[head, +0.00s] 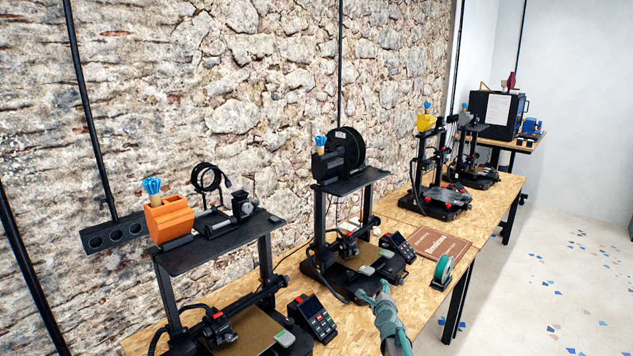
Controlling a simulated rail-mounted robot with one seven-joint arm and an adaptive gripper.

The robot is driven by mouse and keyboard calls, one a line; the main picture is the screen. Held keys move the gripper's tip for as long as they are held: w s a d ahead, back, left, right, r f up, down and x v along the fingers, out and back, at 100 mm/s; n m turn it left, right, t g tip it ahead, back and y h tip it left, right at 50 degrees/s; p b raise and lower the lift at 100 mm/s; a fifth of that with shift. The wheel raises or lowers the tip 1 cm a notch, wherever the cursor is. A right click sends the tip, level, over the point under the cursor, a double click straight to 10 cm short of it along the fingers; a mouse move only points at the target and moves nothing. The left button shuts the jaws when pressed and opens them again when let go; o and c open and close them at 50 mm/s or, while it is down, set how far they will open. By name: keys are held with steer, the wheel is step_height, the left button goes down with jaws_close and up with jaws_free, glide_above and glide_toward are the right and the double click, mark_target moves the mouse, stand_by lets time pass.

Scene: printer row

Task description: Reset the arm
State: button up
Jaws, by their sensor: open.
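My gripper (373,291) shows at the lower middle of the head view, at the end of my grey and teal arm. It is small in the picture, and its fingers are open with nothing seen between them. It appears in front of the bed of the middle 3D printer (372,262). I cannot tell how far it is from the printer or whether it touches anything.
The printers stand on a wooden bench (408,309) along a stone wall. A near printer (222,246) is at left, and another (442,193) stands farther back. Open floor (560,270) is at right.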

steer(key=s+a+f+n+g+y, duration=0.1)
steer(key=s+a+f+n+g, duration=0.1)
steer(key=s+n, duration=0.3)
steer(key=s+a+f+n+g+y, duration=0.1)
steer(key=s+a+f+n+g, duration=0.2)
steer(key=s, duration=0.5)
steer(key=s+a+f+n+g+y, duration=0.1)
steer(key=s+a+f+n+g, duration=0.1)
steer(key=s+f+n, duration=0.3)
steer(key=shift+s+a+f+n+g, duration=0.1)
steer(key=shift+s+a+n+g, duration=0.05)
steer(key=shift+s+a+n, duration=0.4)
steer(key=shift+s+a+f+n+g, duration=0.15)
steer(key=shift+s+a+n, duration=0.15)
steer(key=shift+s, duration=0.4)
steer(key=s+d+f+n+g+h, duration=0.15)
steer(key=s+n+g, duration=0.3)
steer(key=s, duration=0.65)
steer(key=s+d+f+n+g+h, duration=0.1)
steer(key=s+d+f+n+g, duration=0.3)
steer(key=s, duration=0.8)
steer(key=s+a+f+n+g+b, duration=0.1)
steer(key=s+f+g+b, duration=0.4)
steer(key=s+f, duration=2.2)
steer(key=s+a+b, duration=0.1)
steer(key=b, duration=0.4)
steer(key=shift+s+g, duration=0.2)
steer(key=shift+g, duration=0.15)
